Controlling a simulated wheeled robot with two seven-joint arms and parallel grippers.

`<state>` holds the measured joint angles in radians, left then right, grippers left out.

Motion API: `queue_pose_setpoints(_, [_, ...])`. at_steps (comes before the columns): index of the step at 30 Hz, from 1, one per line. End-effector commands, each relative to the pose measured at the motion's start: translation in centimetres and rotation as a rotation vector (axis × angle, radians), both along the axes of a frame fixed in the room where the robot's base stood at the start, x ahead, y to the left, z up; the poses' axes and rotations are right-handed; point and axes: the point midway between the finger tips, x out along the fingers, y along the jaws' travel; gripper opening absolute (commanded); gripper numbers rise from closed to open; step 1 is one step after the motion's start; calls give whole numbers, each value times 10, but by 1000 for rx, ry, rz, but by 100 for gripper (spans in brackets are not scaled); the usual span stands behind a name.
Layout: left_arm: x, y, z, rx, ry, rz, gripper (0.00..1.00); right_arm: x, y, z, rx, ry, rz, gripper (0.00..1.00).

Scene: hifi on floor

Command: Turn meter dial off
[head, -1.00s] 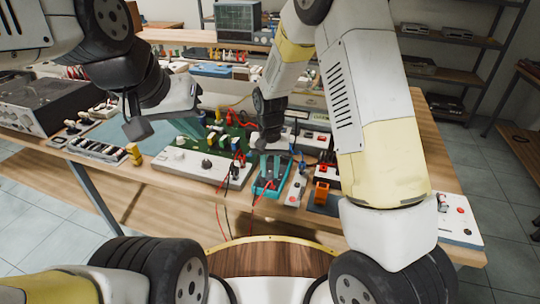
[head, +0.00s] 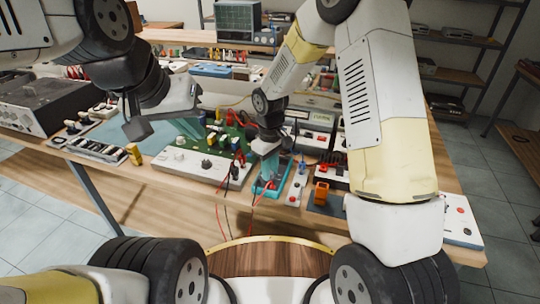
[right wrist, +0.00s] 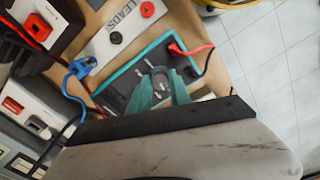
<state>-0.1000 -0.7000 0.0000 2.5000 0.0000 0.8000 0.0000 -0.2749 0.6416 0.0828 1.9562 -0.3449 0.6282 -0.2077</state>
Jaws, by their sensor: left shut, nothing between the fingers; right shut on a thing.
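The meter (head: 261,186) is a teal-edged dark handheld unit lying on the bench near its front edge. In the right wrist view its dark face (right wrist: 122,85) shows, with a round dial (right wrist: 160,78) on it. My right gripper (right wrist: 160,88) is shut on the dial, with its teal fingertips on either side of it. In the head view my right gripper (head: 267,166) reaches down onto the meter and covers part of it. My left gripper (head: 190,126) is shut and empty above the green circuit board (head: 222,137).
A white control panel (head: 190,166) lies left of the meter. A white leads strip (head: 296,188) and an orange block (head: 321,192) stand to its right. Red and black leads (right wrist: 189,50) plug into the meter and hang over the bench's front edge.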

Motion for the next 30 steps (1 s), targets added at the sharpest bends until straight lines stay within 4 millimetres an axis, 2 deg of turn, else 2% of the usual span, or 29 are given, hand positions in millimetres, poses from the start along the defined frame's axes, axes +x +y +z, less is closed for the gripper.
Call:
queue_pose_setpoints(12, [0,0,0,0,0,0,0,0,0,0,1,-1,203,0])
queue_pose_setpoints(29, [0,0,0,0,0,0,0,0,0,0,-1,-1,238,0])
queue_pose_setpoints(30, [0,0,0,0,0,0,0,0,0,0,-1,-1,238,26])
